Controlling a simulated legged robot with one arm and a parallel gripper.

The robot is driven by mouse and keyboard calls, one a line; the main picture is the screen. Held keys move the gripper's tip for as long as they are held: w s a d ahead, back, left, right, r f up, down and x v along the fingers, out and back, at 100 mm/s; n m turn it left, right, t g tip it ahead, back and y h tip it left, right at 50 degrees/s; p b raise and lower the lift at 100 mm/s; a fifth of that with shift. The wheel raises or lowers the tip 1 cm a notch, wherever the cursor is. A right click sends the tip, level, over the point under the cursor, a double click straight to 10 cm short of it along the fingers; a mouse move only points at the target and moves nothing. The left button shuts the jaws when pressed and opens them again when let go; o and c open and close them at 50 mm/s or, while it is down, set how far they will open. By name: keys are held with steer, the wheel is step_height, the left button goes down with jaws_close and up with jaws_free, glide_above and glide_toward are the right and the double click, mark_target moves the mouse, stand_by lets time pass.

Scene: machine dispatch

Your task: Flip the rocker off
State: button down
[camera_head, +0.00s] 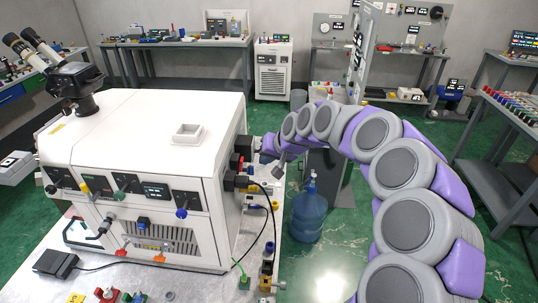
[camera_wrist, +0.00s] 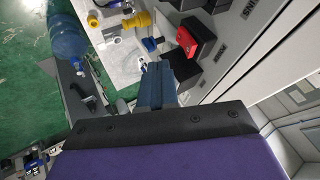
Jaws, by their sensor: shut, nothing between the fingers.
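A white machine (camera_head: 150,130) stands on a light bench. In the wrist view, a black housing with a red face (camera_wrist: 187,42), which looks like the rocker, is on the machine's side panel (camera_wrist: 235,60). Red also shows on that side in the head view (camera_head: 235,161). My gripper (camera_wrist: 157,72) has its blue fingers shut and empty, just short of the black parts beside the red face. I cannot tell whether they touch. In the head view my gripper (camera_head: 268,145) is at the machine's right side, partly hidden by my arm. The rocker's tilt is not clear.
A yellow knob (camera_wrist: 138,20) and a small blue part (camera_wrist: 150,44) stick out near the red face. A blue water bottle (camera_head: 308,212) stands right of the bench. A black pedal (camera_head: 55,262) lies at the bench front.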

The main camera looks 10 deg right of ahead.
mark_target(242, 164)
steer(key=w+a+f, duration=0.1)
steer(key=w+a, duration=0.2)
steer(key=a, duration=0.2)
steer(key=shift+f, duration=0.35)
stand_by(0.7)
